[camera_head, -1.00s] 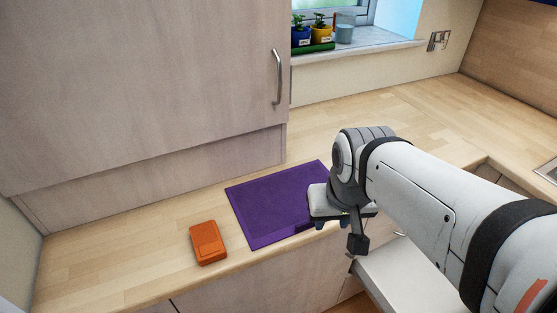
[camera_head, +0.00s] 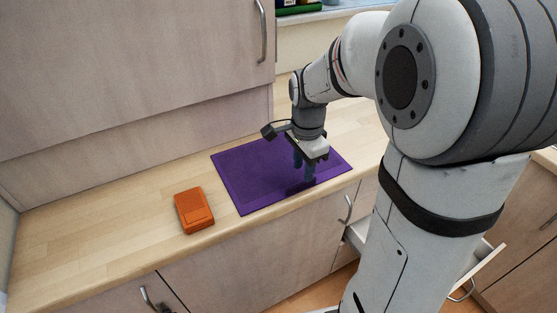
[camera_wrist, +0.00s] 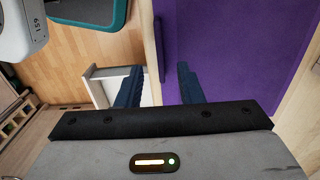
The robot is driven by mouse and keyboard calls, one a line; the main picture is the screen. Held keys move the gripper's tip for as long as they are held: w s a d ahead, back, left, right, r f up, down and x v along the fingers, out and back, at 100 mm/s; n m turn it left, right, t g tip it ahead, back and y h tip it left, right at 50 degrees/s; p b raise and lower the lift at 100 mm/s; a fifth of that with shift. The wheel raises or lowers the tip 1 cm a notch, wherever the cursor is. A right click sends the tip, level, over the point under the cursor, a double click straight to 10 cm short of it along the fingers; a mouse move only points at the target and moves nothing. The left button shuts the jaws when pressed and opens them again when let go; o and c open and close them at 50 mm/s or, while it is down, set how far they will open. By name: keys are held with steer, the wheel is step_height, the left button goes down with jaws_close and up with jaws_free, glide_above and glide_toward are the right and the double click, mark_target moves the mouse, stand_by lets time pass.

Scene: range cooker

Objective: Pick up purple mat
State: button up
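The purple mat (camera_head: 245,180) lies flat on the wooden counter, its front side near the counter's front edge. It also fills much of the right side of the wrist view (camera_wrist: 232,50). My gripper (camera_head: 304,172) points down above the mat's front right part. In the wrist view its two dark blue fingers (camera_wrist: 158,82) are apart with nothing held between them. One finger is over the mat side and the other is out past the counter's front edge. In the head view I cannot tell whether the fingertips touch the mat.
An orange box-like object (camera_head: 194,211) lies on the counter to the left of the mat. A wall cabinet (camera_head: 130,70) hangs above the back of the counter. An open white drawer (camera_wrist: 112,82) sticks out below the counter edge. The counter at far left (camera_head: 90,235) is clear.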

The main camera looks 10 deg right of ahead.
mark_target(302, 183)
step_height(302, 183, down, 5)
steer(key=shift+r, duration=0.1)
jaws_close()
stand_by(0.4)
